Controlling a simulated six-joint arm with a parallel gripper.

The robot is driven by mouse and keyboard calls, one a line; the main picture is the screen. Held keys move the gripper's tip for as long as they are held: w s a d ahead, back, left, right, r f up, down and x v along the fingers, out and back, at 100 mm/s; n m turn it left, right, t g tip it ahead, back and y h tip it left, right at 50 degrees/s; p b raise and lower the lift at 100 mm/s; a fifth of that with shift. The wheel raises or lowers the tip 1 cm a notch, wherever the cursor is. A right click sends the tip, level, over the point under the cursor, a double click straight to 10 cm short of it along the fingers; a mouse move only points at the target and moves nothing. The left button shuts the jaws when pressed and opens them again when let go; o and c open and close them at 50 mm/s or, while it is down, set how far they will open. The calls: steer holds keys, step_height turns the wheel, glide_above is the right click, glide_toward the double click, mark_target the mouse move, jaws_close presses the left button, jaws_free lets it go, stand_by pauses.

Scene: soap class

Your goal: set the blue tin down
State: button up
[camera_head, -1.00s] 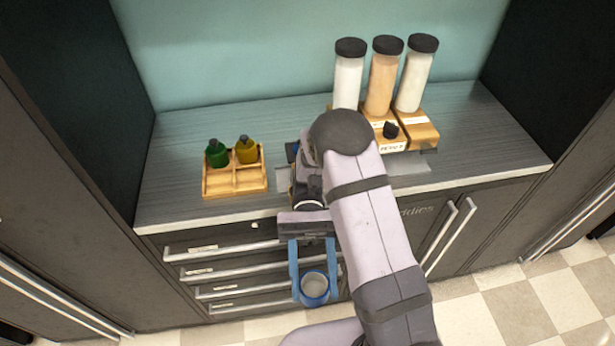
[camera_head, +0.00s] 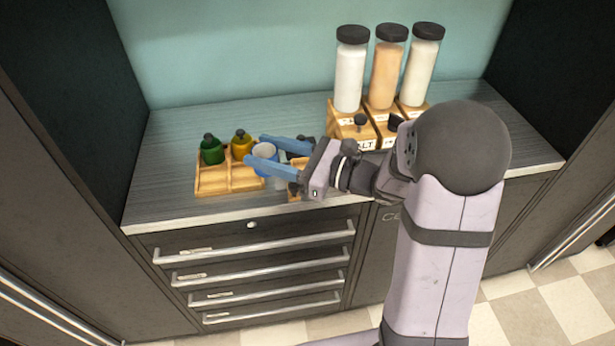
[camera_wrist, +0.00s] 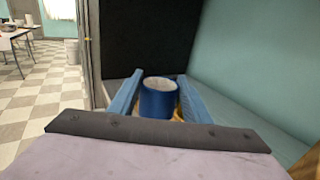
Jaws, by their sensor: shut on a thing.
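The blue tin (camera_head: 264,152) is an open-topped cylinder with pale contents or a pale inside. My gripper (camera_head: 272,154) is shut on it, with one blue finger on each side, and holds it upright near the right edge of the wooden tray (camera_head: 225,188). The wrist view also shows the tin (camera_wrist: 159,102) upright between the fingers. Whether its bottom touches anything is hidden. The tray has compartments; a green bottle (camera_head: 212,153) and a yellow bottle (camera_head: 241,147) stand in its back row. Its front compartments look empty.
Three tall dispensers with black lids, holding white (camera_head: 349,80), tan (camera_head: 384,75) and pale (camera_head: 420,65) contents, stand on wooden bases at the back right. Another wooden piece (camera_head: 295,193) lies partly hidden under my gripper. The counter's left part (camera_head: 155,180) is clear.

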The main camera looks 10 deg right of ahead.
steer(key=w+d+r+m+t+h+b, duration=0.1)
steer(key=w+d+m+t+h, duration=0.45)
steer(key=d, duration=0.45)
steer(key=shift+w+a+f, duration=0.1)
steer(key=shift+f, duration=2.35)
steer(key=shift+w+a+f, duration=0.1)
steer(key=shift+f, duration=2.35)
steer(key=shift+s, duration=0.1)
steer(key=o, duration=1.2)
steer(key=shift+f, duration=0.15)
